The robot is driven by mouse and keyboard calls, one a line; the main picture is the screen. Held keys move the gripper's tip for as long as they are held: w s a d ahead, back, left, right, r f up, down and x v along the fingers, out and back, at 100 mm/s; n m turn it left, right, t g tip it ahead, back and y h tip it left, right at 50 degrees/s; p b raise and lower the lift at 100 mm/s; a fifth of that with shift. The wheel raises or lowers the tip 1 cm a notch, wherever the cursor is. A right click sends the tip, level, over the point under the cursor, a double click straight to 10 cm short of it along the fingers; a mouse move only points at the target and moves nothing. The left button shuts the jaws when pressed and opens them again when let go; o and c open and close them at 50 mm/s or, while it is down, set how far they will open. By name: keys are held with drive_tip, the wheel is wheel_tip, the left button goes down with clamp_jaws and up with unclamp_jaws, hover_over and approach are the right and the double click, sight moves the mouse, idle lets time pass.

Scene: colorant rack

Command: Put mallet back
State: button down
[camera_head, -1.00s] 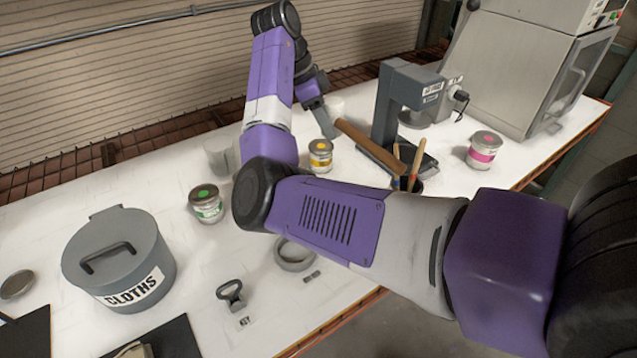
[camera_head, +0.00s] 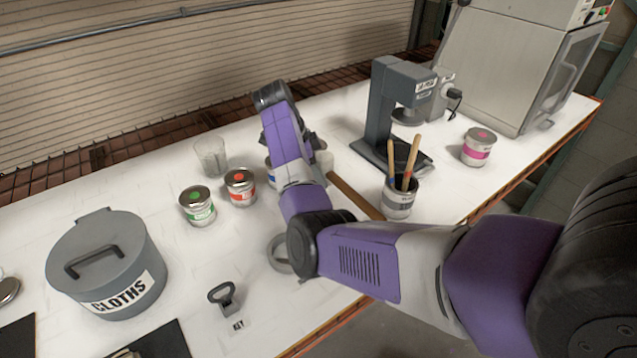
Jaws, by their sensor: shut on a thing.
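The mallet shows as a brown wooden handle (camera_head: 354,195) that slopes down to the right, with a pale piece at its upper end that looks like its head. My gripper (camera_head: 317,152) is at that upper end, mostly hidden behind my purple and white arm. It is shut on the mallet. The handle's lower end comes near the grey holder (camera_head: 398,204) with wooden sticks in it; I cannot tell whether they touch. The mallet's resting place cannot be made out.
Left of my arm are a green-labelled can (camera_head: 198,207), a red-labelled can (camera_head: 241,188) and a clear glass (camera_head: 211,157). A grey cloths bin (camera_head: 108,265), a key tag (camera_head: 224,298) and a grey ring (camera_head: 279,254) lie nearer. A grey press (camera_head: 385,115) and pink-labelled can (camera_head: 479,148) stand right.

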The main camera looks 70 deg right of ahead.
drive_tip(key=shift+f, duration=1.7)
drive_tip(key=shift+f, duration=0.15)
drive_tip(key=c, duration=0.7)
unclamp_jaws()
drive_tip(key=shift+o, duration=0.2)
drive_tip(key=v, duration=1.2)
drive_tip(key=shift+p, duration=0.3)
